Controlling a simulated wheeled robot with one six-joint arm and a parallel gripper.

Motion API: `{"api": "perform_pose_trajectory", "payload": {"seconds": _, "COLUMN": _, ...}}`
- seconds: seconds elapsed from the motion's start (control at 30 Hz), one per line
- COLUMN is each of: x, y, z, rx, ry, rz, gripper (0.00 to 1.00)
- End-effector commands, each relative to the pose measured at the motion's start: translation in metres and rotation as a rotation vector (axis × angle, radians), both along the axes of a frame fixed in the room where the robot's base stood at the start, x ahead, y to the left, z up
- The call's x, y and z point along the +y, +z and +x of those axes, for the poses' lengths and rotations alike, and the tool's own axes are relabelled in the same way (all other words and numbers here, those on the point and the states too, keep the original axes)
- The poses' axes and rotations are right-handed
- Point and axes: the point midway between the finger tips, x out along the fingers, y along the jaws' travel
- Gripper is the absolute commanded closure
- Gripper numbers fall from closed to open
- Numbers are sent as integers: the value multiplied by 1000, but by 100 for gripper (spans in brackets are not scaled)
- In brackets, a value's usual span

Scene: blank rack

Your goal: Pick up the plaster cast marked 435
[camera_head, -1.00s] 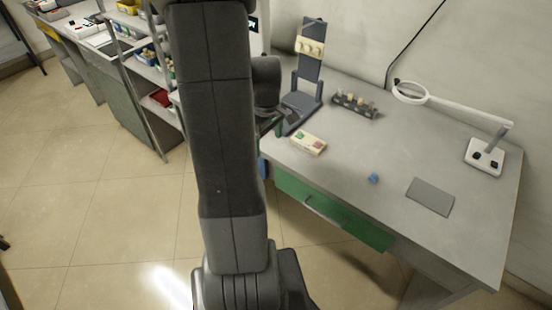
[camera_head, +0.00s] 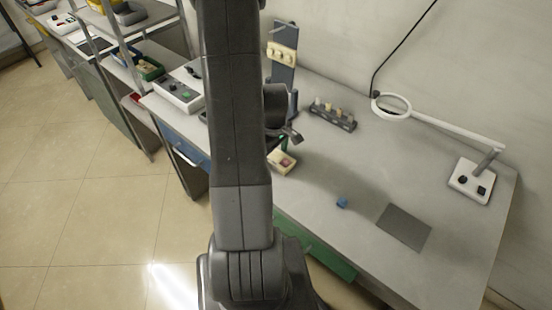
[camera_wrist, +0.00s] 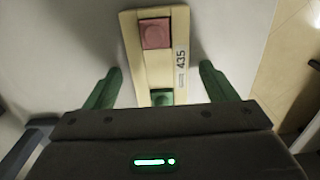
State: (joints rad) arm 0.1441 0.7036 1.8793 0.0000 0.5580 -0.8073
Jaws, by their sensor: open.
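The plaster cast marked 435 (camera_wrist: 145,60) is a cream block with a pink square and a green square set in its face. Its label reads 435 and sits on the right side in the wrist view. In the head view the cast (camera_head: 283,163) lies on the grey bench, partly hidden by my arm. My gripper (camera_wrist: 160,70) is open, with one green finger on each side of the cast's near part and gaps showing between. In the head view my gripper (camera_head: 285,145) is just above the cast. The cast's near end is hidden by the gripper body.
A dark upright stand (camera_head: 283,70) with a cream piece is behind. A rack of small pieces (camera_head: 333,117), a magnifier lamp (camera_head: 392,104), a blue cube (camera_head: 342,202) and a grey mat (camera_head: 404,227) are on the bench (camera_head: 455,240). The bench's right part is mostly clear.

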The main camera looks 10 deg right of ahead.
Motion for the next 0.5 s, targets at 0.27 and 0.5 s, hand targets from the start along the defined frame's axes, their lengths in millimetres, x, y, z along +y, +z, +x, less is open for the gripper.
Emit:
{"api": "perform_pose_trajectory", "payload": {"seconds": 0.27, "x": 0, "y": 0, "z": 0, "rx": 0, "ry": 0, "rz": 0, "gripper": 43}}
{"api": "perform_pose_trajectory", "payload": {"seconds": 0.5, "x": 0, "y": 0, "z": 0, "rx": 0, "ry": 0, "rz": 0, "gripper": 75}}
